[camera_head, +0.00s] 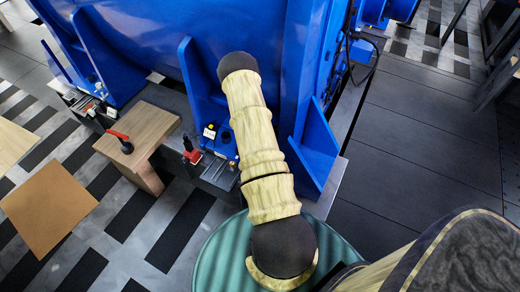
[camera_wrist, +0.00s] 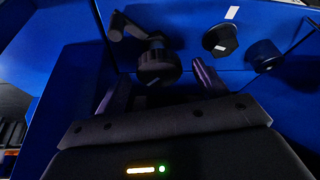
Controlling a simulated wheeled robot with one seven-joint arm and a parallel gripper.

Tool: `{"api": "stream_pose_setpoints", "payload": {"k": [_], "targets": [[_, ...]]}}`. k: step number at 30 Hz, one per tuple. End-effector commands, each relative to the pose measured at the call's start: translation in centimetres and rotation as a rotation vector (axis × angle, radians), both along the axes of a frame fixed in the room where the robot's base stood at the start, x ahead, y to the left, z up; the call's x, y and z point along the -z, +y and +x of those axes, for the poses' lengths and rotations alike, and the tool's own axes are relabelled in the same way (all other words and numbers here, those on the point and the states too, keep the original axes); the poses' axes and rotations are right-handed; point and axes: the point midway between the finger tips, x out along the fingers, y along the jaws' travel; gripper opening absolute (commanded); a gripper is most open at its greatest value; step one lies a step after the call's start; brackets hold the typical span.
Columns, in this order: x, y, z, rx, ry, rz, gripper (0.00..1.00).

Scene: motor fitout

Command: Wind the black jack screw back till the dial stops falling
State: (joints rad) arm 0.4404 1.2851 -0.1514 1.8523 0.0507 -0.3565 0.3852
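In the wrist view my gripper (camera_wrist: 160,80) is open, with one finger on each side. Two more round black parts, a nearer one (camera_wrist: 220,40) and a farther one (camera_wrist: 264,55), sit to the right. No dial reading is legible. In the head view my arm hides the gripper.
A large blue motor housing (camera_head: 150,45) with upright ribs fills the back. A wooden block (camera_head: 140,130) bears a red-handled tool (camera_head: 122,141).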

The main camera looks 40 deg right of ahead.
Motion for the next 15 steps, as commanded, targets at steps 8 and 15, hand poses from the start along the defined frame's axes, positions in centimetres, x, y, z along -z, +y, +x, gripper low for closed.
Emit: {"api": "stream_pose_setpoints", "payload": {"k": [8, 15], "targets": [[-0.5, 0.2, -0.2, 0.0, 0.001, 0.002, 0.72], [-3.9, 1.3, -1.0, -0.001, 0.002, 0.001, 0.72]]}}
